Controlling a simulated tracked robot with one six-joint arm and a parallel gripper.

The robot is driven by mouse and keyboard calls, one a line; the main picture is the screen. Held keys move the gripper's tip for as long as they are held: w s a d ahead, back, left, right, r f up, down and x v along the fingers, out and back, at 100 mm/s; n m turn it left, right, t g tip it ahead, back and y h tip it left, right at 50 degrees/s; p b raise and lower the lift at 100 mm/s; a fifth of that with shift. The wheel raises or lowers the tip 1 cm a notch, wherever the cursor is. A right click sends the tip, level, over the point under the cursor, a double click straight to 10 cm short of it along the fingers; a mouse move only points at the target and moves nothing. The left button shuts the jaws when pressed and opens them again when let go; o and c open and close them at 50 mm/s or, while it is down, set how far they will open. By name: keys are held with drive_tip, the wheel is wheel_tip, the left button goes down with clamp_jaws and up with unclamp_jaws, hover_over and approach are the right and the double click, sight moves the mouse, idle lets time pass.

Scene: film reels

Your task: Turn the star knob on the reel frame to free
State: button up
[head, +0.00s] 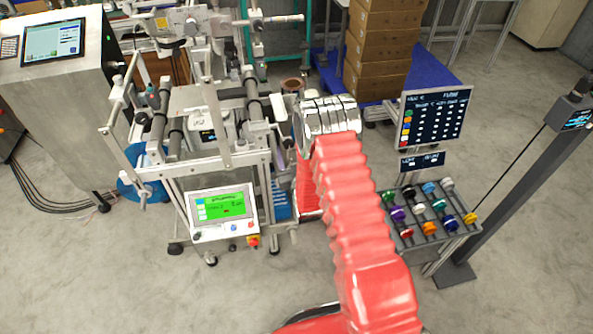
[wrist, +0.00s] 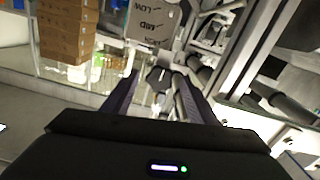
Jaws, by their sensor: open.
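The reel frame (head: 215,160), made of pale metal bars with dark rollers, stands left of centre in the head view. In the wrist view a dark knob (wrist: 158,78), which looks like the star knob, sits beyond and between the fingertips of my gripper (wrist: 156,76). My gripper is open, with its two dark fingers apart; I cannot tell whether either touches the knob. A plate (wrist: 152,22) marked LOW and MID, seen upside down, is just behind the knob. In the head view my red-sleeved arm reaches the frame's right side, and knob and fingers cannot be made out there.
A green-screen panel (head: 222,207) is on the frame's front. Stacked cardboard boxes (head: 383,45) stand behind on a blue base. A rack of coloured spools (head: 432,215) and a dark sign (head: 434,118) are at right. Dark rollers (wrist: 268,98) lie right of my fingers.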

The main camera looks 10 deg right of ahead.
drive_tip(key=s, duration=1)
drive_tip(key=shift+s, duration=0.3)
drive_tip(key=w+r+g, duration=0.3)
drive_tip(key=w+r, duration=0.1)
drive_tip(key=r, duration=0.7)
drive_tip(key=s+r+m+g, duration=0.1)
drive_tip(key=s+r+g, duration=0.2)
drive_tip(key=s+r, duration=0.55)
drive_tip(key=s+r+g, duration=0.3)
drive_tip(key=s+r, duration=0.3)
drive_tip(key=s, duration=0.8)
drive_tip(key=s+d+r+g, duration=0.1)
drive_tip(key=s+r+g, duration=0.2)
drive_tip(key=s, duration=1.1)
wheel_tip(320, 180, up, 3)
drive_tip(key=shift+f+m, duration=0.1)
drive_tip(key=shift+m, duration=0.3)
